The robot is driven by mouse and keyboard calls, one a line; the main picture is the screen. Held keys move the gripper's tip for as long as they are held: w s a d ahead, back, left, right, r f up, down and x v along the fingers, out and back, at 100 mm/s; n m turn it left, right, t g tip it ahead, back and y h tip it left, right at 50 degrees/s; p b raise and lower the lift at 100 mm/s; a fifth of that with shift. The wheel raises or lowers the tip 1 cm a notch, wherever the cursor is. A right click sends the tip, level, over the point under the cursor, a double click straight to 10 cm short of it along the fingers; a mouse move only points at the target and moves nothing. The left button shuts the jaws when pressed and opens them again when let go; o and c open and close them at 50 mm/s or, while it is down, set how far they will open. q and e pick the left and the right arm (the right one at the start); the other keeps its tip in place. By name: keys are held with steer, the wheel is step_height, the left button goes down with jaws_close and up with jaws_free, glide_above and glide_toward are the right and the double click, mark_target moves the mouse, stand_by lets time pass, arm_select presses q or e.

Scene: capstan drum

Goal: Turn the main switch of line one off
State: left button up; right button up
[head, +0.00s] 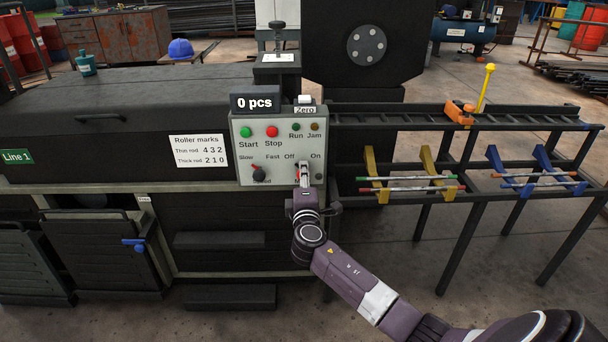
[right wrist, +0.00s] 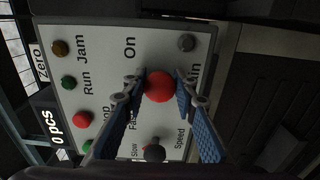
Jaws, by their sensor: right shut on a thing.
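The grey control panel (head: 278,150) on the Line 1 machine has a row with Off and On labels at its lower right. Below them my right gripper (head: 304,178) is at the panel and mostly covers the main switch in the head view. In the right wrist view the main switch is a round red knob (right wrist: 159,84), with the two fingertips of my right gripper (right wrist: 160,92) on either side, shut on it. The Off label is hidden there, and which way the switch points cannot be told. My left gripper is not in view.
The panel also has a green Start button (head: 246,132), a red Stop button (head: 272,132) and a black speed knob (head: 259,174). A "0 pcs" display (head: 255,103) sits above. A rack with rods (head: 410,188) stands right of the panel.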

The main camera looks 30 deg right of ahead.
steer(key=shift+f, duration=0.1)
steer(key=o, duration=1.1)
steer(key=v, duration=1.2)
steer(key=shift+s, duration=0.1)
